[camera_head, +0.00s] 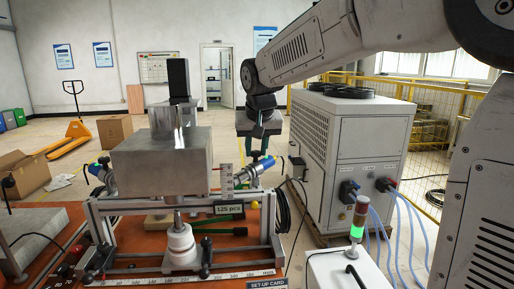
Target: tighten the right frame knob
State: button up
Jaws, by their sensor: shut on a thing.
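My gripper (258,155) points down at the right side of the metal frame (272,215). Its fingers are shut at a blue and silver round piece (264,166), which I take to be the right frame knob. The fingers partly cover it, so the exact grip and its seating on the frame are hard to see. A similar blue and silver piece (97,170) sits on the left side of the frame. A large grey metal block (165,160) stands over the frame between them.
A white cabinet unit (345,160) with black plugs and blue hoses stands right of my gripper. A signal tower (358,217) with a green light is at the front right. Black cable (283,210) hangs beside the frame. An orange bench (45,215) lies left.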

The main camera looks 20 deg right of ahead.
jog(key=m, duration=0.2)
jog(key=m+h, duration=0.1)
jog(key=m, duration=0.1)
jog(key=shift+w+a+m+g+h, duration=0.1)
jog(key=shift+a+m+g+h, duration=0.1)
jog(key=shift+m+g+h, duration=0.1)
jog(key=m+g+h, duration=0.1)
jog(key=m, duration=0.3)
jog(key=shift+w, duration=0.1)
jog(key=shift+m+g, duration=0.3)
jog(key=shift+m, duration=0.1)
jog(key=o, duration=1)
jog(key=shift+a, duration=0.1)
jog(key=v, duration=0.7)
jog(key=shift+a+r, duration=0.2)
jog(key=shift+r, duration=0.15)
